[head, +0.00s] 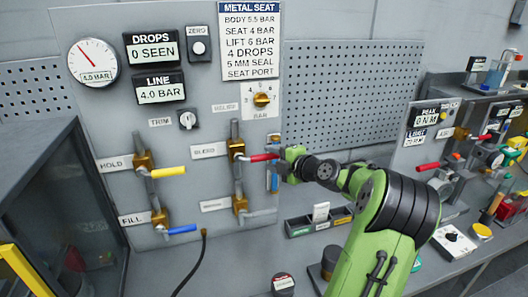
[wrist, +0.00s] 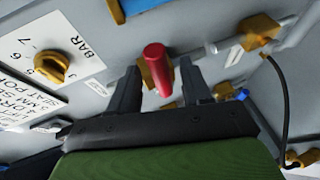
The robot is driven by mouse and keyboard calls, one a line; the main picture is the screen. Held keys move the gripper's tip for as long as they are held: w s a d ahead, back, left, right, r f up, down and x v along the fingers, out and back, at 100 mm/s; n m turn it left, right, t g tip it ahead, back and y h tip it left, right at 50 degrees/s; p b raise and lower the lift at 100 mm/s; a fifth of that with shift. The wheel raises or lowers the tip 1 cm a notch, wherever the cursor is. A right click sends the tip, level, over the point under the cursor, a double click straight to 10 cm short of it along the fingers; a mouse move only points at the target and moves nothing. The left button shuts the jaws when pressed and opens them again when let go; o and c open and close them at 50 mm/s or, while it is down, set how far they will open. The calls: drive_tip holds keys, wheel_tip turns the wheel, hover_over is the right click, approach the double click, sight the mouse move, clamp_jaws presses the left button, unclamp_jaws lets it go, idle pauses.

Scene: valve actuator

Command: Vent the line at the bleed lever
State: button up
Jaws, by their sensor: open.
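The red bleed lever (head: 262,157) sticks out to the right from its brass valve (head: 236,149), beside the BLEED label (head: 209,151) on the grey panel. My gripper (head: 279,160) is at the lever's outer end, in front of the panel. In the wrist view the red lever (wrist: 155,66) stands between the two dark fingers of my gripper (wrist: 158,88), with gaps visible on both sides. The fingers are open. The LINE display (head: 160,88) reads 4.0 BAR, and the DROPS display (head: 152,47) reads 0 SEEN.
The yellow HOLD lever (head: 168,172) and blue FILL lever (head: 181,229) are to the left. A grey lever (head: 262,213) sits below the bleed lever. The relief knob (head: 261,100) is above. A dark tray (head: 318,221) and a black hose (head: 196,262) are below.

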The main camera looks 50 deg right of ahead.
drive_tip(key=x, duration=0.4)
drive_tip(key=shift+p, duration=0.4)
clamp_jaws()
